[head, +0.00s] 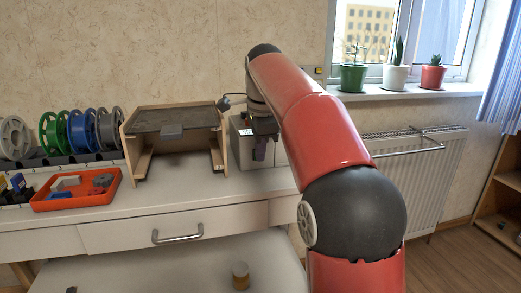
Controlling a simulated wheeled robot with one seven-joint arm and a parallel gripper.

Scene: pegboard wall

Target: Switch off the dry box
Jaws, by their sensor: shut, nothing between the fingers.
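A grey metal box (241,157) stands on the white counter, right of the wooden case; it looks like the dry box. A small pale panel (246,132) shows on its upper front. My red arm reaches in from the lower right, and my gripper (260,154) points down in front of the box, shut and empty. Gripper and wrist hide the middle of the box front, and no switch on it can be made out. Whether the fingers touch the box cannot be told.
An open wooden case (133,158) with a dark top stands to the left. Beyond it are an orange tray (78,199) of small parts and several filament spools (82,131). Potted plants (352,77) line the windowsill. A radiator (405,170) is at the right.

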